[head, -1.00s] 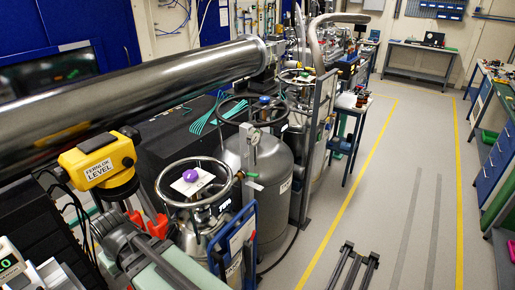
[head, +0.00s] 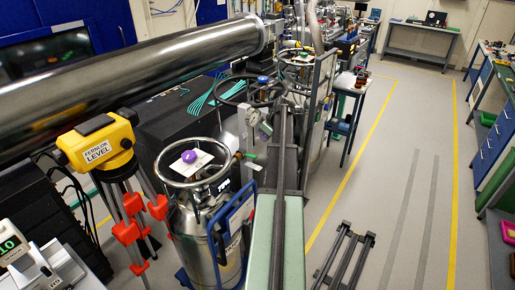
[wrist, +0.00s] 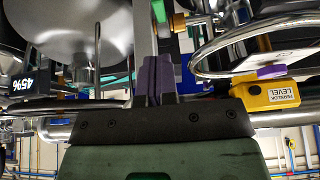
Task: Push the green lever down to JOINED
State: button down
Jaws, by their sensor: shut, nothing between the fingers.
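My gripper (wrist: 156,78) is shut and empty in the wrist view, its two purple-grey fingers together. I cannot pick out its fingertips in the head view, where my arm reaches away from the lower middle. A small green handle (head: 249,155) shows beside the purple-knobbed vessel, left of my arm. I cannot tell whether it is the green lever. A green piece (wrist: 158,11) shows near the top of the wrist view, just beyond the fingertips; whether they touch is unclear. No JOINED label is readable.
A steel vessel with a ring rail (head: 197,158) and purple knob stands left of my arm. A yellow level (head: 97,143) on a red-jointed tripod is farther left, under a large steel pipe (head: 140,75). The floor (head: 385,190) on the right is mostly clear.

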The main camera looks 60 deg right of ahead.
aim_at(255, 156)
jog(key=b+x, duration=0.8)
jog(key=x, duration=0.1)
jog(key=shift+f+b, duration=0.3)
jog(key=shift+f, duration=0.15)
jog(key=shift+w+f, duration=0.1)
jog(key=shift+w, duration=0.05)
jog(key=shift+a, duration=0.1)
jog(key=shift+s+f+b, duration=0.15)
jog(key=shift+f+b, duration=0.3)
jog(key=shift+b, duration=0.1)
jog(key=shift+s+f+b, duration=0.2)
jog(key=shift+f+b, duration=0.3)
jog(key=shift+r, duration=0.2)
